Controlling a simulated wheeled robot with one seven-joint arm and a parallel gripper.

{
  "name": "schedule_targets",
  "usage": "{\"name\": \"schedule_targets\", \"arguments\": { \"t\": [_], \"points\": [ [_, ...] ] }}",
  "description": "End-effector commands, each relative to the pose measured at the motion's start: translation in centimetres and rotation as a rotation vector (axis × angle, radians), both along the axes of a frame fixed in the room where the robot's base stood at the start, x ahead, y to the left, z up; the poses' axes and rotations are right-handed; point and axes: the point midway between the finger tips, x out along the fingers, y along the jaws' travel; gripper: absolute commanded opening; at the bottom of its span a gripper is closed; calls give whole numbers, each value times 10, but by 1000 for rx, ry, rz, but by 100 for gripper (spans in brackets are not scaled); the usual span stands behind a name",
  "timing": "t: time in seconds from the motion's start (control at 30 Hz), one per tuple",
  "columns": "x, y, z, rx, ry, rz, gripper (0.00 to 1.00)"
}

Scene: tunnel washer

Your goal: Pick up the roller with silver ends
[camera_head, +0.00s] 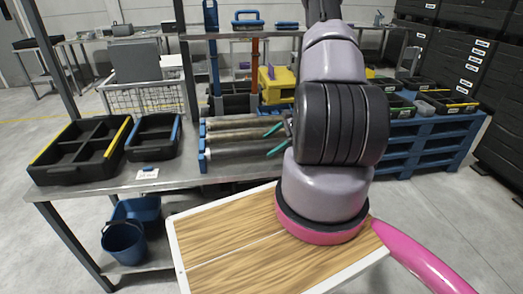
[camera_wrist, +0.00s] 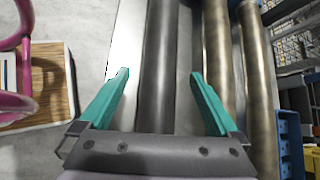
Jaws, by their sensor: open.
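Rollers lie side by side in a blue rack (camera_head: 203,155) on the metal table. The front one is a dark grey roller (camera_head: 232,148); the ones behind it look brownish. My gripper (camera_head: 266,141) is open at the right part of the rack, with its teal fingers pointing left. In the wrist view, my gripper (camera_wrist: 160,73) has the dark grey roller (camera_wrist: 158,50) running between its two fingers, apart from both. Two brownish rollers (camera_wrist: 219,60) lie to the right of the right finger. The roller ends are too small or hidden, so I cannot tell which has silver ends.
Black divided trays (camera_head: 80,150) stand on the table at left, with a wire basket (camera_head: 150,98) behind. A yellow bin (camera_head: 276,85) stands behind the rack. Blue buckets (camera_head: 123,243) sit below. Small black trays (camera_head: 445,102) lie at right.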

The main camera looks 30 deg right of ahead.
Motion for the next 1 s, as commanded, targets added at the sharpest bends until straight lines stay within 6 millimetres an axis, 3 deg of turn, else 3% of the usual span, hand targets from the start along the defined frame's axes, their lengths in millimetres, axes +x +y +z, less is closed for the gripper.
{"name": "schedule_targets", "arguments": {
  "t": [0.2,0.47,0.5,0.73,0.77,1.0],
  "points": [
    [11,21,-20,1,1,2,97],
    [13,23,-23,1,0,2,97],
    [13,23,-23,1,0,2,93],
    [13,23,-23,1,0,2,5],
    [13,23,-23,1,0,2,0],
    [13,23,-22,1,-2,1,0]
  ]
}}
